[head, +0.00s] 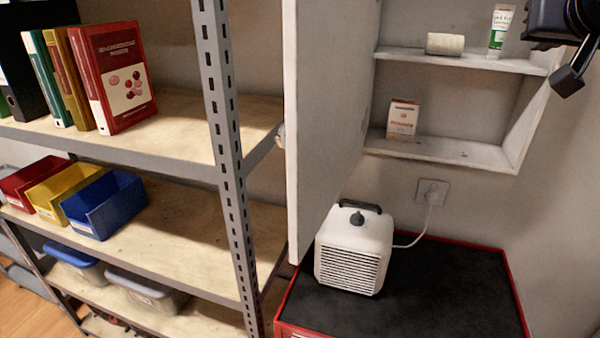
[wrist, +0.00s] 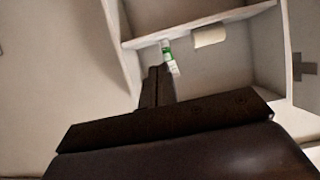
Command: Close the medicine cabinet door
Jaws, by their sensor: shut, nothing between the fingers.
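The medicine cabinet (head: 440,150) is on the wall, open at the front, with white shelves. Its white door (head: 330,110) stands wide open at the cabinet's left, seen at a steep angle, with a knob (head: 281,134) on its left side. My gripper (head: 568,82) is at the top right corner in the head view, partly cut off, in front of the cabinet's right side and apart from the door. In the wrist view the dark gripper fingers (wrist: 155,85) are together and empty. The cabinet (wrist: 130,60) appears upside down there, and a pale panel with a grey cross (wrist: 304,66) shows at right.
A white roll (head: 445,44), a green-and-white tube (head: 500,30) and a small box (head: 402,120) stand on the cabinet shelves. A white heater (head: 354,247) sits below on a black-topped red cart (head: 450,300), plugged into a wall socket (head: 432,192). A metal shelving rack (head: 222,120) stands left of the door.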

